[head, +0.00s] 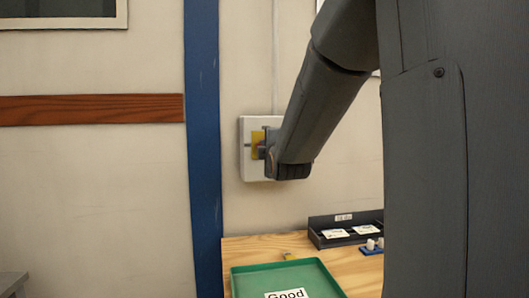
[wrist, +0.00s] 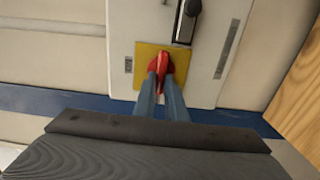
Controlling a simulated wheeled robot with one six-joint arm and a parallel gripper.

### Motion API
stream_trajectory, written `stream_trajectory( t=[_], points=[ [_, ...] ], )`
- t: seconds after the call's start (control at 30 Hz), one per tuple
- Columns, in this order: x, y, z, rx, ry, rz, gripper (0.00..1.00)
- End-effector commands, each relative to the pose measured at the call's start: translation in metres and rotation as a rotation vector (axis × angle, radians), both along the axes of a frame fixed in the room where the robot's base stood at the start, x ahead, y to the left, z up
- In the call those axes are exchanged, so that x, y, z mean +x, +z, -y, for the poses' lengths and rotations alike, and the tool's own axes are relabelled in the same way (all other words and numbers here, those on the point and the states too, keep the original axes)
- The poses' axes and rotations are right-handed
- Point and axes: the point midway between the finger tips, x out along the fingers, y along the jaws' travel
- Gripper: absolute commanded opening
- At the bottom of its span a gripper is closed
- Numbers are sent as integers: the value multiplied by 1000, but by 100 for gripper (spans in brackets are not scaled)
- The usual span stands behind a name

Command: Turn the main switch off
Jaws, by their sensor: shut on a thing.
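The main switch is a red handle (wrist: 162,66) on a yellow plate (wrist: 143,52), set in a pale switch box on the wall. In the wrist view my gripper (wrist: 162,82) has its two fingers close together, one on each side of the red handle, shut on it. The handle points along the fingers, towards the gripper. In the head view the box (head: 247,168) hangs right of the blue post, and the yellow plate (head: 257,138) shows at its left. My arm hides the right of the box and most of the handle there.
A grey bar-like fitting (wrist: 187,20) stands on the box beside the handle. Below it is a wooden table (head: 262,246) with a green tray (head: 258,276) labelled "Good" and a dark bin (head: 318,236) holding white cards. A blue post (head: 204,150) runs up the wall.

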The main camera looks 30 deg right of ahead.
Motion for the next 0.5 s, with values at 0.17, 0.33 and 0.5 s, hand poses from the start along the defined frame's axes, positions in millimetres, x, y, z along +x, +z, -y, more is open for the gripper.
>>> stream_trajectory(
  t=[0.17, 0.33, 0.5],
  points=[
    [0, -1, 0, -24, 0, -9, 0],
    [0, -1, 0, -30, 0, -11, 0],
    [0, -1, 0, -29, 1, -10, 0]
  ],
)
